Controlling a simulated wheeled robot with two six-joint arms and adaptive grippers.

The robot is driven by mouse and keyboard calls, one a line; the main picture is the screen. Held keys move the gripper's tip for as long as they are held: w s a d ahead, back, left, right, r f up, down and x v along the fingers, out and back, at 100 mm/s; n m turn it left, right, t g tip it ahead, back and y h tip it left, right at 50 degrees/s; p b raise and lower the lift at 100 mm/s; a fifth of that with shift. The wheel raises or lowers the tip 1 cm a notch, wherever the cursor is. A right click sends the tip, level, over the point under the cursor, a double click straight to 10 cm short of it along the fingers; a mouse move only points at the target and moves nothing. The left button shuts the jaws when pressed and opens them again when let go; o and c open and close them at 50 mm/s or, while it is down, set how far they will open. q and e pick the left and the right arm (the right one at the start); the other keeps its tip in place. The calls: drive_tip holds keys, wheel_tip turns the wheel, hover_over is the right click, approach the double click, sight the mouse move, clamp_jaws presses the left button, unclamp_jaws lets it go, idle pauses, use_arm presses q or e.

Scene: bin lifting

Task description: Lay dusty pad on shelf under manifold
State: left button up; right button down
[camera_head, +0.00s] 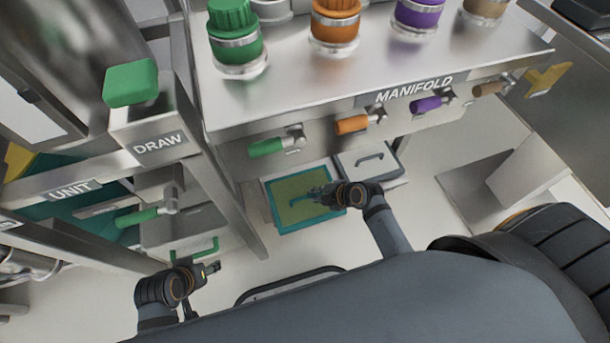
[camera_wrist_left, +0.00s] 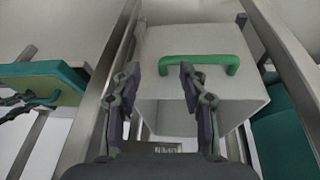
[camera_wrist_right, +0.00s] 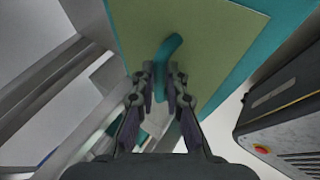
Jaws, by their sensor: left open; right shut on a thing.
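The dusty pad (camera_head: 287,186) is a teal slab with an olive-green top and a teal handle. It is below the manifold (camera_head: 300,95), left of a grey panel. My right gripper (camera_head: 318,194) is shut on its handle; the right wrist view shows the pad (camera_wrist_right: 215,60) large in front of the fingers (camera_wrist_right: 164,82). The left wrist view shows the pad (camera_wrist_left: 70,95) at the left. I cannot tell whether it touches the shelf, which is largely hidden. My left gripper (camera_head: 214,268) is open and empty, near the green handle (camera_wrist_left: 200,62) of a grey bin.
The grey panel with a dark handle (camera_head: 368,162) lies beside the pad under the manifold. The DRAW stand (camera_head: 155,140) and its metal leg (camera_head: 230,200) are left of the pad. Several coloured valve levers stick out of the manifold front above.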

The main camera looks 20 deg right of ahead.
sight(307, 180)
drive_tip(key=w+b, duration=0.1)
drive_tip(key=w, duration=0.4)
drive_tip(key=shift+w+a, duration=0.1)
drive_tip(key=shift+w, duration=0.05)
drive_tip(key=w+b, duration=0.1)
drive_tip(key=w, duration=0.2)
drive_tip(key=shift+w+f+b, duration=0.25)
drive_tip(key=shift+f+b, duration=0.1)
drive_tip(key=shift+f, duration=0.4)
use_arm(q)
drive_tip(key=w+t, duration=0.1)
drive_tip(key=w, duration=0.1)
drive_tip(key=w+t, duration=0.2)
drive_tip(key=shift+w+d+r+t, duration=0.1)
drive_tip(key=shift+w+d+t, duration=0.1)
drive_tip(key=shift+w+t, duration=0.15)
use_arm(e)
drive_tip(key=c, duration=1.4)
unclamp_jaws()
